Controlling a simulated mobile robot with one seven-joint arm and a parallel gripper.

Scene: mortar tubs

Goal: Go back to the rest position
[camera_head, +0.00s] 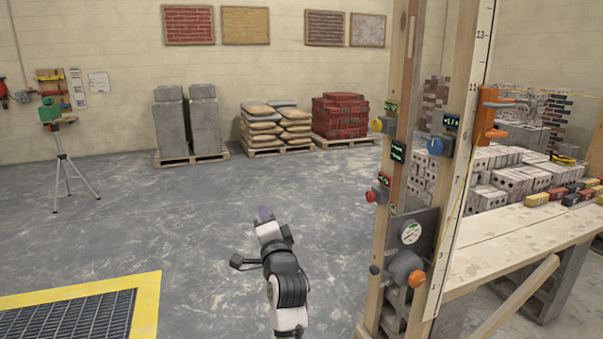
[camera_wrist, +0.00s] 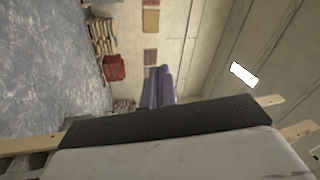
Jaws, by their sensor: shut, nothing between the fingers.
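A wooden post frame (camera_head: 398,180) with knobs and a gauge (camera_head: 410,232) stands right of my arm. A plank bench (camera_head: 520,235) is beyond it. A yellow-edged floor grate (camera_head: 147,305) is at lower left, a tripod (camera_head: 66,170) farther back. The middle floor is clear.

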